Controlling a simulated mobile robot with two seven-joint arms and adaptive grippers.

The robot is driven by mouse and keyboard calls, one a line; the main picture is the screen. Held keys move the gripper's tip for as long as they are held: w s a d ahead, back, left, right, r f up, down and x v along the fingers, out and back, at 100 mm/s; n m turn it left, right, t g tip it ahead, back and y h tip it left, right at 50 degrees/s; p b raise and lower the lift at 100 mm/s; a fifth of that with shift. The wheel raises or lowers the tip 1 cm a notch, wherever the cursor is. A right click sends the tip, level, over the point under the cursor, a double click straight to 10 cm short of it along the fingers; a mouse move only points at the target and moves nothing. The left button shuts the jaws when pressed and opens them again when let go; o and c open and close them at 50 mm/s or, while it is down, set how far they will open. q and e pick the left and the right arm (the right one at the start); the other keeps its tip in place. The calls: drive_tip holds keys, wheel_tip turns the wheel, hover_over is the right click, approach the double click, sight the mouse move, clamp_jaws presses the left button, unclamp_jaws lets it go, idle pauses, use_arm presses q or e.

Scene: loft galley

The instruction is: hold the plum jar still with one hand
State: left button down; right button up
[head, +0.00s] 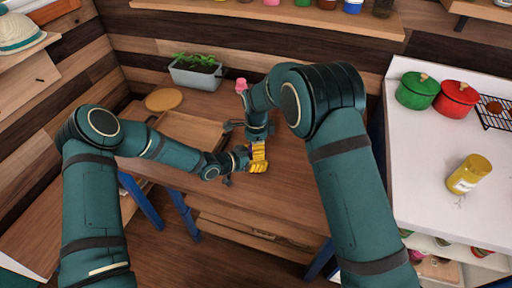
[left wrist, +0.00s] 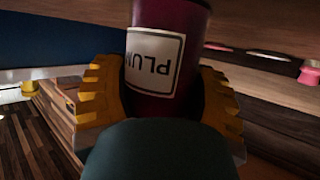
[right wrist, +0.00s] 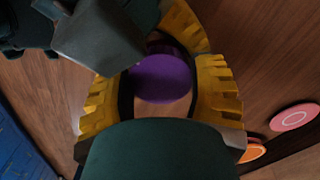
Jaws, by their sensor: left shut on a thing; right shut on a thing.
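The plum jar is dark red with a white label reading PLUM upside down (left wrist: 155,60) in the left wrist view. My left gripper (left wrist: 160,88) is shut around its body, one yellow finger on each side. In the right wrist view a round purple lid (right wrist: 163,78) sits between the yellow fingers of my right gripper (right wrist: 163,90), which is shut on it from above. In the head view the left gripper (head: 257,168) and right gripper (head: 258,151) meet over the wooden table, the right one above. They hide nearly all of the jar there.
On the table (head: 290,200) are a wooden tray (head: 208,129), a round board (head: 164,99) and a planter (head: 198,74). A pink-topped item (head: 241,85) is behind the right forearm. The white counter (head: 425,150) holds green and red pots and a yellow jar (head: 468,174).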

drive_tip(key=o, duration=0.7)
drive_tip(key=shift+o, duration=0.2)
drive_tip(key=shift+r, duration=2.3)
